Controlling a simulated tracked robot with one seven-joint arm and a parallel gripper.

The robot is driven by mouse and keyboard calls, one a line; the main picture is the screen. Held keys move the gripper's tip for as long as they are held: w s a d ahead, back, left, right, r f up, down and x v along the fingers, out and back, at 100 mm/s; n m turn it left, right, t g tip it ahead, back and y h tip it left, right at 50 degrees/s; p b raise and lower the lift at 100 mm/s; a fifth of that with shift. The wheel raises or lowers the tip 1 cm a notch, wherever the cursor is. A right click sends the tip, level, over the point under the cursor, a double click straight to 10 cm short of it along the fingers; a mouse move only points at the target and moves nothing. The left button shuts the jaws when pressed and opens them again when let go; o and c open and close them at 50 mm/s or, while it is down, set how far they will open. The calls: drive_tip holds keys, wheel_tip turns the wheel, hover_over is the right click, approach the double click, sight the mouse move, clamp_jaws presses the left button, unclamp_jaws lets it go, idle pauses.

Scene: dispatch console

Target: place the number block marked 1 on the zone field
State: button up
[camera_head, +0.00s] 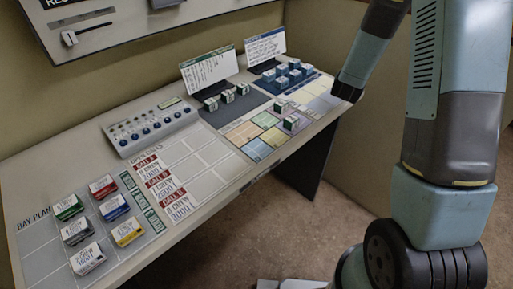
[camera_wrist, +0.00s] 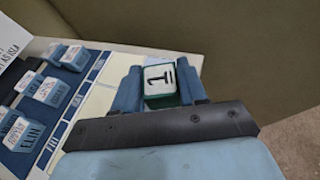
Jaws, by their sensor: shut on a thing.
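The number block marked 1 (camera_wrist: 160,78) is white on top with a black 1 and green sides. In the wrist view it sits between the two blue fingers of my gripper (camera_wrist: 161,88), which is shut on it. In the head view my gripper's dark end (camera_head: 347,92) is at the right end of the console; the fingers and held block are hidden there. The coloured patchwork (camera_head: 262,149), which looks like the zone field, lies left of my gripper. Two green-and-white blocks (camera_head: 291,123) stand on or beside its right part. No zone label is readable.
Several green-and-white blocks (camera_head: 228,97) stand on a dark pad behind the patchwork. Several blue name blocks (camera_head: 282,70) stand on a blue tray near my gripper. A knob panel (camera_head: 150,127) and coloured bay cards (camera_head: 115,207) are further left. The console's front edge is close.

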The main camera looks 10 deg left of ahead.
drive_tip(key=s+a+r+m+h, duration=0.1)
drive_tip(key=s+a+r, duration=0.2)
drive_tip(key=s+a, duration=0.4)
drive_tip(key=s+a+r+m+h, duration=0.1)
drive_tip(key=s+a+r, duration=0.2)
drive_tip(key=s+a, duration=0.5)
drive_tip(key=s+a+r+m+g+h, duration=0.1)
drive_tip(key=s+a, duration=0.2)
drive_tip(key=s, duration=1)
drive_tip(key=s+a+r+m+g+h, duration=0.2)
drive_tip(key=s+a, duration=0.1)
drive_tip(key=s, duration=0.9)
hover_over(256, 149)
drive_tip(key=f, duration=0.9)
drive_tip(key=shift+s+d+f, duration=0.2)
drive_tip(key=shift+s+d, duration=0.2)
drive_tip(key=shift+w+a+f, duration=0.15)
drive_tip(key=shift+a+f, duration=0.05)
drive_tip(key=shift+f, duration=0.2)
drive_tip(key=shift+w+a+f, duration=0.15)
drive_tip(key=shift+f, duration=1.5)
